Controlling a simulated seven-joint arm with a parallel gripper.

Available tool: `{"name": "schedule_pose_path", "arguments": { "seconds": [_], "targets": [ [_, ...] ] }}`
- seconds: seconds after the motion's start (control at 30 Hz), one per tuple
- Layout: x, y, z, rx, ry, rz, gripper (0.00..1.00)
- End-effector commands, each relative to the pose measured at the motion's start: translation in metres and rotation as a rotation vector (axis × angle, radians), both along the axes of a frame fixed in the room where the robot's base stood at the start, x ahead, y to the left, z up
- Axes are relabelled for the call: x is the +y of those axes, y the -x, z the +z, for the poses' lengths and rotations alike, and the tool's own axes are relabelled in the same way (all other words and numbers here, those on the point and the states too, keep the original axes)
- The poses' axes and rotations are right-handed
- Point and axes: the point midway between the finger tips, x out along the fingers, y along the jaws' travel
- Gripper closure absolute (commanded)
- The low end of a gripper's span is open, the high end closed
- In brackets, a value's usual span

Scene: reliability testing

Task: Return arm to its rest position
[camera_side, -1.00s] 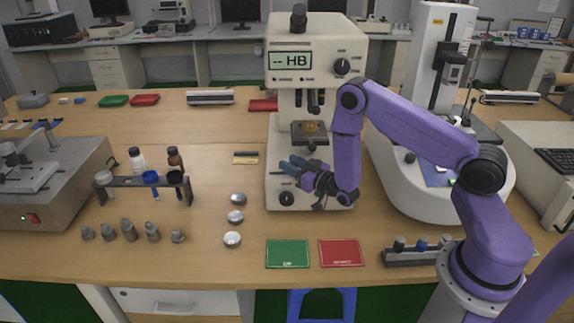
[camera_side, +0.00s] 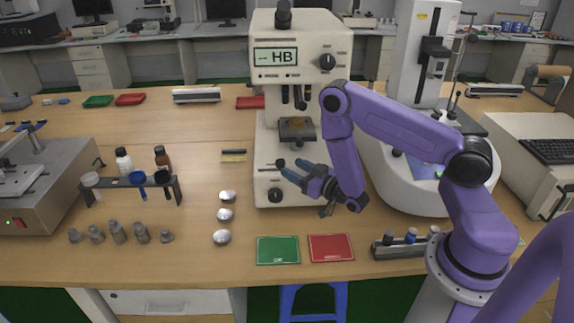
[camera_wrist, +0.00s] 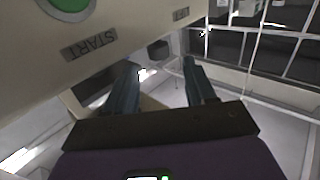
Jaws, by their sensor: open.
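My purple arm reaches in from the right in the side view. My gripper (camera_side: 290,167) points left, with its two blue fingers spread and nothing between them. It is in front of the cream hardness tester (camera_side: 264,90), whose display reads "HB". In the wrist view, my gripper (camera_wrist: 160,68) shows two separated fingers with empty space between them. A green button and a "START" label (camera_wrist: 89,49) are close by at the upper left there. A small amber piece (camera_side: 297,121) rests on the tester's dark stage, apart from my gripper.
A green tray (camera_side: 278,250) and a red tray (camera_side: 331,247) lie at the table's front edge. Several silver domed pieces (camera_side: 222,237) and grey weights (camera_side: 118,232) are left. A rack (camera_side: 130,183) holds bottles nearby. A large white machine (camera_side: 411,181) stands behind my arm.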

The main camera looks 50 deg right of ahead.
Motion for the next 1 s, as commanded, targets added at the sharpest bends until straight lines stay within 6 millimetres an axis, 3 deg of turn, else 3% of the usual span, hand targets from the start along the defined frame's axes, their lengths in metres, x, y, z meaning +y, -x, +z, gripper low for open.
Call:
{"name": "schedule_pose_path", "arguments": {
  "seconds": [0.2, 0.57, 0.77, 1.0],
  "targets": [
    [0.000, 0.011, 0.001, 0.000, 0.000, 0.000, 0.45],
    [0.005, 0.008, 0.002, 0.016, -0.004, 0.012, 0.45],
    [0.042, -0.004, 0.007, 0.139, -0.022, 0.087, 0.45],
    [0.105, 0.000, 0.018, 0.365, -0.014, 0.231, 0.45]
  ]
}}
